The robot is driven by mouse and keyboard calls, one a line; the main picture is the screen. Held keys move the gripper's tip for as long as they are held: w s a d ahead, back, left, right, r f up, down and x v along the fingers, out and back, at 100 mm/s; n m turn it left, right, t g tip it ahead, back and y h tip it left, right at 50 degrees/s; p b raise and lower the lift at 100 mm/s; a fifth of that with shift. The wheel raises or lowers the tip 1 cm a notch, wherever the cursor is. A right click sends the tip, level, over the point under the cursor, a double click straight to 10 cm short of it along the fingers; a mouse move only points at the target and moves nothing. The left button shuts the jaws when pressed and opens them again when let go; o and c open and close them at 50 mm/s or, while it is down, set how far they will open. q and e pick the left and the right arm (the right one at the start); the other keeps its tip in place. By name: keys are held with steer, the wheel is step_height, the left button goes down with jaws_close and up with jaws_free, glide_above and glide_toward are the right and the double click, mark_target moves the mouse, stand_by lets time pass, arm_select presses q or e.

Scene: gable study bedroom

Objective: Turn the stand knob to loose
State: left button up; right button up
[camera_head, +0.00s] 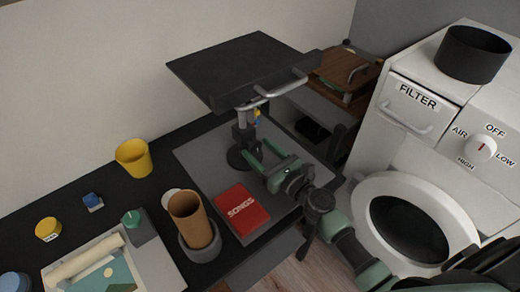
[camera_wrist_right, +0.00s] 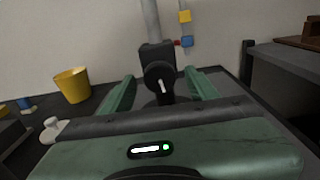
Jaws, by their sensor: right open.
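The stand has a dark flat top (camera_head: 235,68) on a grey post (camera_head: 241,118) with a round black base. In the right wrist view the round black stand knob (camera_wrist_right: 152,72) faces me on the post's dark block, with a short white mark pointing roughly down. My right gripper (camera_head: 262,158) is open at the stand's foot. In the wrist view its green fingers (camera_wrist_right: 160,92) are on either side of the knob, apart from it. Small yellow (camera_wrist_right: 184,16) and blue (camera_wrist_right: 186,41) markers hang beside the post. My left gripper is not in view.
A red SONGS book (camera_head: 241,210) and a brown cup (camera_head: 193,222) are near my right arm. A yellow cup (camera_head: 134,158) stands at the left. A white machine (camera_head: 440,160) with a dial is at the right. Grey mat around the stand's base is mostly clear.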

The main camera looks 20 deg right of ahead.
jaws_close()
